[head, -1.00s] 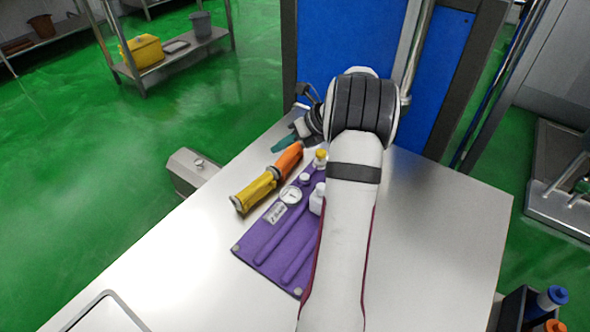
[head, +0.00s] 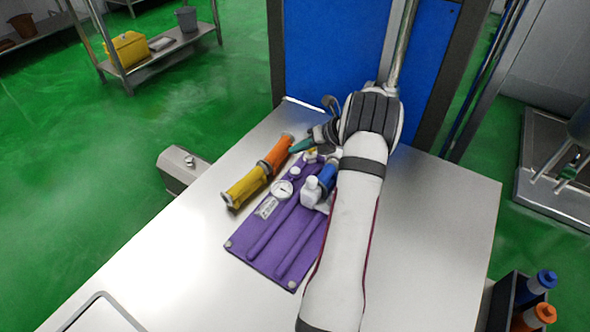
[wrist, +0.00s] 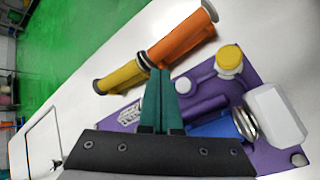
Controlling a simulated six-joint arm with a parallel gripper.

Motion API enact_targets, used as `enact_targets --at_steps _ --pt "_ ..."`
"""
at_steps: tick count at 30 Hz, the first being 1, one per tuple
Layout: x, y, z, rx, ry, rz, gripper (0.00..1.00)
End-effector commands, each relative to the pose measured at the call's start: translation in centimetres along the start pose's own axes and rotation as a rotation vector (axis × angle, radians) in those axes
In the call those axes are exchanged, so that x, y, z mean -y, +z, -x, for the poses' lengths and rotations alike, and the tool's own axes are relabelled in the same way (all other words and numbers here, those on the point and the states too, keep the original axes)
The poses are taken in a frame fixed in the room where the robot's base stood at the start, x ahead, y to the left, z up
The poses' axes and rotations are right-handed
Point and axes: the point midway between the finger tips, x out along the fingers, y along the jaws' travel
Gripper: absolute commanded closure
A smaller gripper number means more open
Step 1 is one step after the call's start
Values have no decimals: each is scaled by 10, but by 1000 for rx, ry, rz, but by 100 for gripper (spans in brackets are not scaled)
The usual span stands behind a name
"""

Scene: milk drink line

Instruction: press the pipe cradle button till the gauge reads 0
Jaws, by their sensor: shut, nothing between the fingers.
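The pipe cradle is a purple board (head: 283,243) lying on the metal table, also in the wrist view (wrist: 207,102). It carries a white-faced gauge (head: 282,189), too small to read. A small white round knob (head: 294,172) and a yellow-topped white knob (head: 311,155) stand near its far end. They also show in the wrist view, white (wrist: 183,85) and yellow (wrist: 229,58); I cannot tell which is the button. My gripper (head: 293,149) is shut, its green fingers (wrist: 160,75) empty, above the far end of the cradle. The fingers hide part of the board in the wrist view.
A yellow and orange pipe (head: 258,172) lies left of the cradle. A white block-like fitting (head: 312,191) and a blue cylinder (head: 328,175) sit on the cradle's right side. A dark bin with bottles (head: 508,290) stands at lower right.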

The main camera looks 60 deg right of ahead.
Motion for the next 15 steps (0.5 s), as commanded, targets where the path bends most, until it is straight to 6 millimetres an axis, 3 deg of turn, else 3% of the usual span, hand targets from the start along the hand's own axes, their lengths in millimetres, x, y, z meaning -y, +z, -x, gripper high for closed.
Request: enact_targets --at_steps 9,15 --pt "22 -22 -30 -1 0 0 100" --pt "26 -27 -36 -1 0 1 100"
